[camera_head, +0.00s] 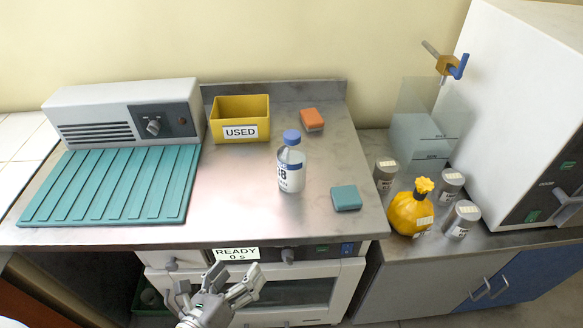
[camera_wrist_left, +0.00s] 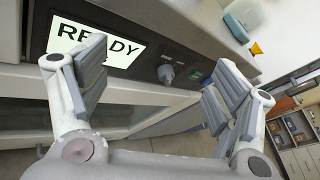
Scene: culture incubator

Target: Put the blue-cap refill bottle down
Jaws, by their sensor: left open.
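The blue-cap refill bottle (camera_head: 291,164) stands upright on the metal bench top, with its blue cap on and a white label partly legible. Nothing touches it. My left gripper (camera_head: 222,282) is open and empty, below and in front of the bench edge, apart from the bottle. In the left wrist view my left gripper (camera_wrist_left: 155,95) has its fingers wide apart before the READY panel (camera_wrist_left: 95,45), with nothing between them. My right gripper is in neither view.
A yellow USED bin (camera_head: 241,133), an orange block (camera_head: 312,119) and a teal block (camera_head: 346,198) sit near the bottle. A ribbed teal mat (camera_head: 110,187) lies at left before a grey device (camera_head: 125,113). Metal canisters and a yellow bottle (camera_head: 411,212) stand at right.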

